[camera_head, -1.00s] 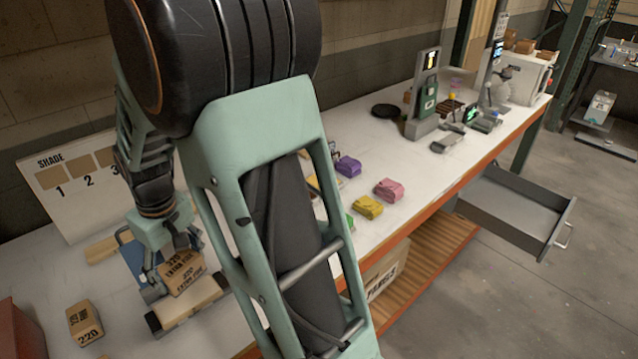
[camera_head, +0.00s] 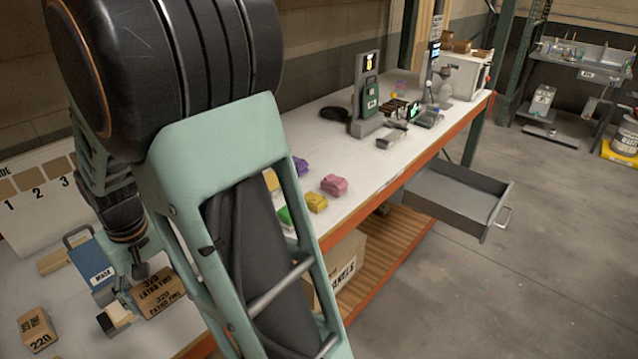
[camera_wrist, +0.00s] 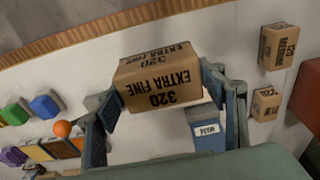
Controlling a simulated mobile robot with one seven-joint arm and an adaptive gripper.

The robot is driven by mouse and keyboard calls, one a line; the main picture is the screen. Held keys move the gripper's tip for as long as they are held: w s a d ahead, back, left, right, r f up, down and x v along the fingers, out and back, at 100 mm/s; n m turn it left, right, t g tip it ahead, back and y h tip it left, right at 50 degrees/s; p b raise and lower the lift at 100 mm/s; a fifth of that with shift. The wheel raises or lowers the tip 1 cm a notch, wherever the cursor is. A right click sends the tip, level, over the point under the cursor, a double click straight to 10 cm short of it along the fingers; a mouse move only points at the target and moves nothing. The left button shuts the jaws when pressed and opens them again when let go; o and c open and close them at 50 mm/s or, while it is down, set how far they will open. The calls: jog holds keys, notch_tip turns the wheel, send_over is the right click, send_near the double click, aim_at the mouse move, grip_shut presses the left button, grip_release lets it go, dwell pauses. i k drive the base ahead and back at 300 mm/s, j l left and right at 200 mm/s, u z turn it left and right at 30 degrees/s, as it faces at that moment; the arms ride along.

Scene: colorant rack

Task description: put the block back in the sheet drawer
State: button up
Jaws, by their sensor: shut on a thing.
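A brown block (camera_head: 158,293) marked "320 EXTRA FINE" is held in my gripper (camera_head: 132,297), above the left part of the white bench. In the wrist view the block (camera_wrist: 160,78) sits between the two fingers of my gripper (camera_wrist: 172,98), with its printed face showing. The grey drawer (camera_head: 452,203) stands pulled open under the bench's orange front edge, at the right, well away from my gripper. The visible part of its inside looks empty.
Another brown block (camera_head: 38,327) marked 220 lies at the left. A blue "WASH" container (camera_head: 92,262) stands behind my gripper. Coloured packs, including a pink one (camera_head: 334,185), lie along the bench. A box (camera_head: 342,268) sits on the wooden lower shelf. Floor beside the drawer is clear.

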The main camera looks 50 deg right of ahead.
aim_at(449, 201)
jog(key=k+z, duration=0.15)
jog(key=z, duration=0.15)
jog(key=k+z, duration=0.3)
jog(key=i+l+z, duration=0.1)
jog(key=z, duration=0.2)
jog(key=i+l+z, duration=0.15)
jog(key=z, duration=0.2)
jog(key=i+l, duration=0.2)
jog(key=l, duration=0.25)
jog(key=i+l, duration=0.2)
jog(key=l, duration=0.25)
jog(key=i+l, duration=0.25)
jog(key=l, duration=0.2)
jog(key=i+l, duration=0.2)
jog(key=l, duration=0.25)
jog(key=i+l, duration=0.2)
jog(key=l, duration=0.3)
jog(key=i+l, duration=0.2)
jog(key=l, duration=0.25)
jog(key=i+l, duration=0.2)
jog(key=l, duration=0.25)
jog(key=i+l, duration=0.25)
jog(key=l, duration=0.2)
